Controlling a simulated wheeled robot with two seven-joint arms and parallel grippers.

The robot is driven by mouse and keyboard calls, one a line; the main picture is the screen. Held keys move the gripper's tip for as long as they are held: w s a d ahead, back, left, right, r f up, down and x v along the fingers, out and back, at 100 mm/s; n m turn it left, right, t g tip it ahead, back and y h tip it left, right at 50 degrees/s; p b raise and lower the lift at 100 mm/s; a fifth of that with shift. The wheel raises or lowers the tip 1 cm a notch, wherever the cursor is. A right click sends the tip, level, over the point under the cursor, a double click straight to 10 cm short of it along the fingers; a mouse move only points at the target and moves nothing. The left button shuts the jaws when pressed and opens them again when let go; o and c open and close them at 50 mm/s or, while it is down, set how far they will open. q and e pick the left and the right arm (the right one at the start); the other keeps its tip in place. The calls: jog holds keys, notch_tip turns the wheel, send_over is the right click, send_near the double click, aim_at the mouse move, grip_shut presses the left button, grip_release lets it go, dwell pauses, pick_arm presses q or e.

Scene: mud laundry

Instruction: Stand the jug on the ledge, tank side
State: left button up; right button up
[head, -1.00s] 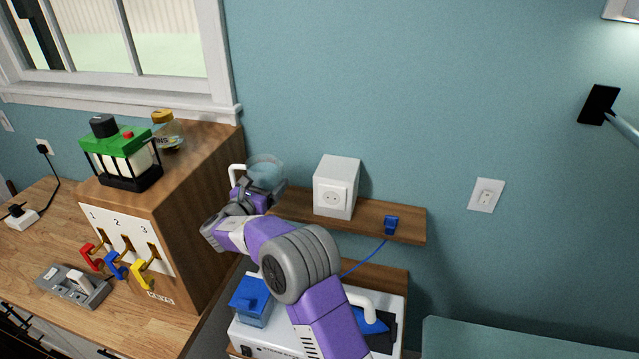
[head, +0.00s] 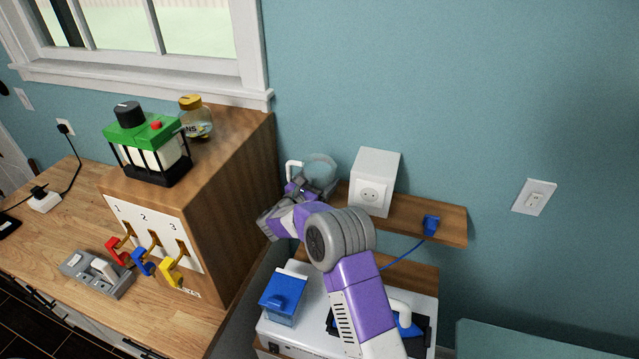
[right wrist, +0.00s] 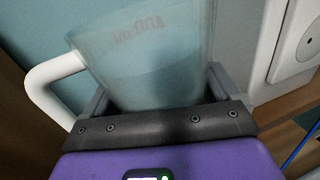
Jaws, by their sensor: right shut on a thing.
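The jug (head: 321,171) is translucent with a white handle (head: 291,171). It is at the left end of the wooden ledge (head: 410,217), beside the white socket box. My right gripper (head: 308,189) is shut on the jug. In the right wrist view the jug (right wrist: 155,60) sits between the jaws, slightly tilted in the picture, with its handle to the left and red markings on its wall. Its base is hidden by the gripper, so I cannot tell whether it touches the ledge. A blue-lidded tank (head: 283,297) stands below that end. My left gripper is not in view.
The white socket box (head: 374,182) stands on the ledge, right of the jug. A blue plug (head: 431,225) with a cord is near the ledge's right end. A wooden cabinet (head: 240,200) rises close on the left. A blue iron (head: 408,326) lies below.

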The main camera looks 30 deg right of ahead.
jog(key=shift+f, duration=0.7)
jog(key=o, duration=1.2)
jog(key=shift+f, duration=0.2)
jog(key=shift+o, duration=0.2)
jog(key=shift+r, duration=0.1)
jog(key=shift+a+r, duration=0.1)
jog(key=b+v, duration=0.2)
jog(key=v, duration=0.9)
jog(key=shift+s+a, duration=0.15)
jog(key=shift+a, duration=0.2)
